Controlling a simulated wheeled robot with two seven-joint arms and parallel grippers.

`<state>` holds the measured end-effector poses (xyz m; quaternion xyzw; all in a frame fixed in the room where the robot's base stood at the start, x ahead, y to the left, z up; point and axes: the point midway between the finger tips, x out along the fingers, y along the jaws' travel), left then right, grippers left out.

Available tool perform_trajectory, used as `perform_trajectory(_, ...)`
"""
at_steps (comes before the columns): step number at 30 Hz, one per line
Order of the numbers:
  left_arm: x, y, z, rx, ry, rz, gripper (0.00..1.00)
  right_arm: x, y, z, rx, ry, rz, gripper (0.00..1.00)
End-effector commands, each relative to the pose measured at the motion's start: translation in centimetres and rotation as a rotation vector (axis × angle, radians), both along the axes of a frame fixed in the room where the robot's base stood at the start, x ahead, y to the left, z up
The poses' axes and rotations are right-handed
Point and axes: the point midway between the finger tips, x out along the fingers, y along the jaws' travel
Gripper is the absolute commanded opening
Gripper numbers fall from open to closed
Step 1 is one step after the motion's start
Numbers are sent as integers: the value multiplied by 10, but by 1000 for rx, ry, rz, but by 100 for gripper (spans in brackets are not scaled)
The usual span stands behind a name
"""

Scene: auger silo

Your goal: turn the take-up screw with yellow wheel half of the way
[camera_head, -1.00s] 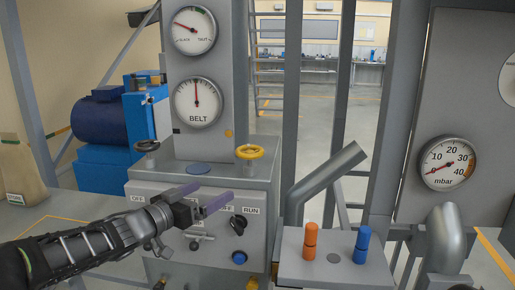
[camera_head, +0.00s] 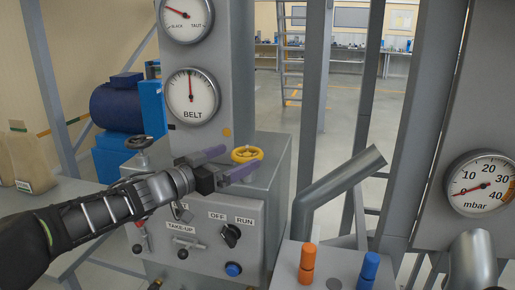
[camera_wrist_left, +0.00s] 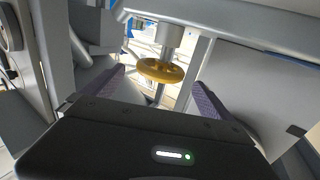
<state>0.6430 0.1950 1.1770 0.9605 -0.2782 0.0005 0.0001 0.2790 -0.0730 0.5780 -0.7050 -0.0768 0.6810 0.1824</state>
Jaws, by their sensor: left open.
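The yellow wheel (camera_head: 248,153) sits on top of the grey control cabinet, at its right. My left gripper (camera_head: 240,158) is open, its two purple fingers pointing at the wheel from the left. In the head view the fingertips overlap the wheel's near side. In the left wrist view the yellow wheel (camera_wrist_left: 160,70) lies ahead, between the spread fingers, with a gap on both sides; no contact shows. The SLACK–TAUT gauge (camera_head: 187,16) above has its needle left of centre. My right gripper is not in view.
A dark handwheel (camera_head: 139,142) stands left on the cabinet, behind my left arm. The panel below holds levers, a black OFF/RUN knob (camera_head: 231,234) and a blue button (camera_head: 233,269). A BELT gauge (camera_head: 191,97) is on the column. A slanted grey pipe (camera_head: 340,185) rises right of the cabinet.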

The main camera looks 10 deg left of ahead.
Motion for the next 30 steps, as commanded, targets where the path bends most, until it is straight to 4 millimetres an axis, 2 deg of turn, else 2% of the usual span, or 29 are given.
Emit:
perform_trajectory(8,15,-10,-1,1,1,-2,97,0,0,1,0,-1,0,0)
perform_trajectory(19,60,-38,0,0,0,-2,97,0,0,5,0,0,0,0)
perform_trajectory(30,66,-42,0,0,0,0,97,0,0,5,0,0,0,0)
